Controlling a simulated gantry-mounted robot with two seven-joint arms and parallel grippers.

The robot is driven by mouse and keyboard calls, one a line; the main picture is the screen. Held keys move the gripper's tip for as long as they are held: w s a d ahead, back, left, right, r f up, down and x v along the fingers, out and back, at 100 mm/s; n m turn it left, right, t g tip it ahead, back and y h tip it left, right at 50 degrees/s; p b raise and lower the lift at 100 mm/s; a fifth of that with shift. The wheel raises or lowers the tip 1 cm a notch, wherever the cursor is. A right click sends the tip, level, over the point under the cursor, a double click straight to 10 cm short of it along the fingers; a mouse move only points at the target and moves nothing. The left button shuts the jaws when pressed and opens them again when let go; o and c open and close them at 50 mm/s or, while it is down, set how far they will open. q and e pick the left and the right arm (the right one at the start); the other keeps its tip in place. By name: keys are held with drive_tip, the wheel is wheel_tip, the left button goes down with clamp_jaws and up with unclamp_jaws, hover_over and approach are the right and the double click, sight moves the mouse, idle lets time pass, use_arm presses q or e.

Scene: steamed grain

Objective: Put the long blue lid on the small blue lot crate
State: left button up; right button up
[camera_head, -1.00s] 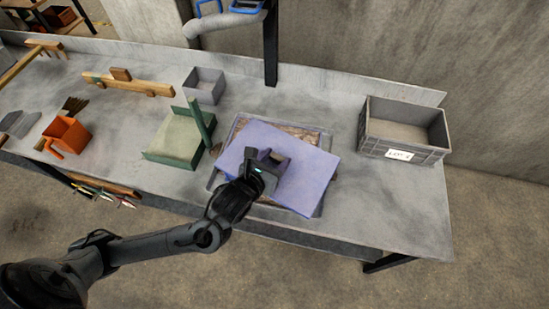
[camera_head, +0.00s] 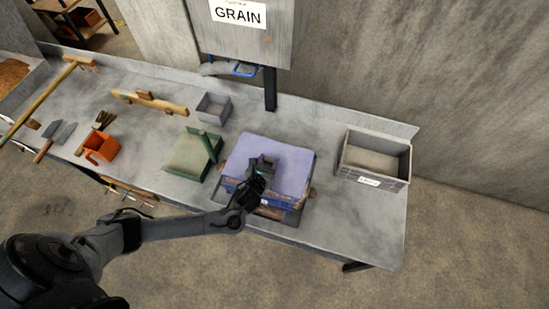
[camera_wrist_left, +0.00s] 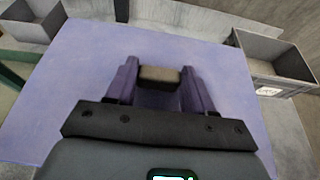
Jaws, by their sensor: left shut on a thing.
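The blue lid (camera_head: 290,155) is a flat, purple-blue panel over the blue crate (camera_head: 279,203), whose front wall shows below the lid's front edge. Their edges look roughly lined up. I cannot tell whether the lid rests on the rim or hovers just above it. My left gripper (camera_head: 262,165) is shut on the lid's raised handle near its middle. In the left wrist view the lid (camera_wrist_left: 75,85) spreads under the fingers, with a pale brown block (camera_wrist_left: 160,75) between them. The crate's inside is hidden. My right gripper is out of view.
A grey labelled crate (camera_head: 372,177) stands to the right. A green-edged tray (camera_head: 187,157), a small grey bin (camera_head: 213,107) and an orange scoop (camera_head: 102,147) are on the left. A dark post (camera_head: 270,90) rises behind the lid. The bench's right front is clear.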

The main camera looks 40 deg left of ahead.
sight(262, 164)
use_arm(q)
drive_tip(key=a+r+p, duration=0.1)
drive_tip(key=p, duration=0.1)
drive_tip(key=a+p, duration=0.1)
drive_tip(key=shift+s+a+r+p, duration=0.2)
drive_tip(key=shift+r+p, duration=0.2)
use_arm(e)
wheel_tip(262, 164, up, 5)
use_arm(q)
drive_tip(key=shift+f+b, duration=1.45)
drive_tip(key=shift+b, duration=0.2)
drive_tip(key=shift+f+b, duration=2.95)
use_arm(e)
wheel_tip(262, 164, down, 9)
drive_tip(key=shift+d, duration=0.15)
use_arm(q)
drive_tip(key=shift+p, duration=0.4)
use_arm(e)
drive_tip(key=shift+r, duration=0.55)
use_arm(q)
drive_tip(key=shift+f, duration=0.75)
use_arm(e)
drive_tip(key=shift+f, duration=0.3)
use_arm(q)
drive_tip(key=o, duration=1.4)
drive_tip(key=shift+o, duration=0.2)
drive_tip(key=shift+s, duration=0.1)
